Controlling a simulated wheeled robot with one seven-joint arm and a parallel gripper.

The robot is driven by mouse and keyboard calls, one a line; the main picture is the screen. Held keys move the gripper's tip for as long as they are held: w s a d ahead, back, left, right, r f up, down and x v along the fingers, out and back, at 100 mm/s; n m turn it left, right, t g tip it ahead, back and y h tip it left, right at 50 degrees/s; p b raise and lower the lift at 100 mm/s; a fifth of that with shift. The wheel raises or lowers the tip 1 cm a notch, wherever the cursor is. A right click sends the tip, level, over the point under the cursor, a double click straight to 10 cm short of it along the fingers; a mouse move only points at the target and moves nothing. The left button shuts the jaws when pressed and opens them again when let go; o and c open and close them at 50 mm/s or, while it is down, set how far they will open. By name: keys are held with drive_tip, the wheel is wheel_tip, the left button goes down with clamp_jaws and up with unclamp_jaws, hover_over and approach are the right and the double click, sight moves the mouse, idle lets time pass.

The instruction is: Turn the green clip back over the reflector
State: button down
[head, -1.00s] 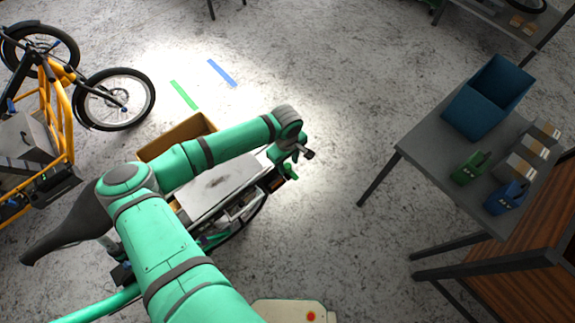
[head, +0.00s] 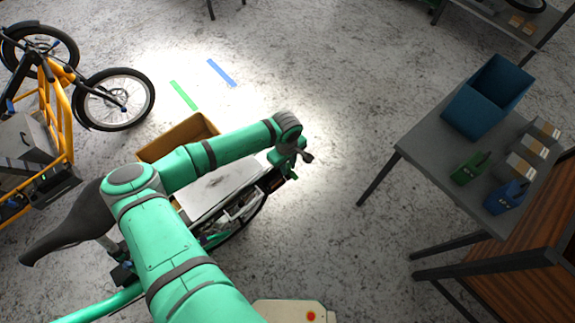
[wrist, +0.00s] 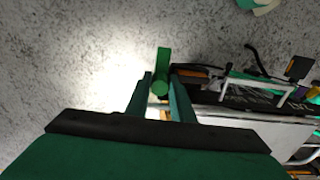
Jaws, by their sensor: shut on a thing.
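The green clip (wrist: 162,70) stands up between the fingertips of my gripper (wrist: 163,88) in the wrist view. My gripper is shut on it, one finger on each side. In the head view my gripper (head: 290,165) is at the rear end of the green cargo bike (head: 215,190), and the clip is largely hidden there. An orange piece (wrist: 192,72) on a dark mount, possibly the reflector, lies just right of the clip in the wrist view. The clip stands beside it, not over it.
A grey plate (head: 222,187) and a cardboard box (head: 180,135) sit at the bike. A grey table (head: 415,140) with a blue bin (head: 487,97) stands to the right. The floor between is clear. A yellow cargo bike (head: 60,105) is at left.

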drive_tip(key=shift+m, duration=0.3)
drive_tip(key=m, duration=0.8)
drive_tip(key=shift+a+m, duration=0.1)
drive_tip(key=shift+m, duration=0.2)
drive_tip(key=m, duration=0.4)
drive_tip(key=shift+m, duration=2.2)
drive_tip(key=c, duration=1.5)
unclamp_jaws()
drive_tip(key=shift+c, duration=0.2)
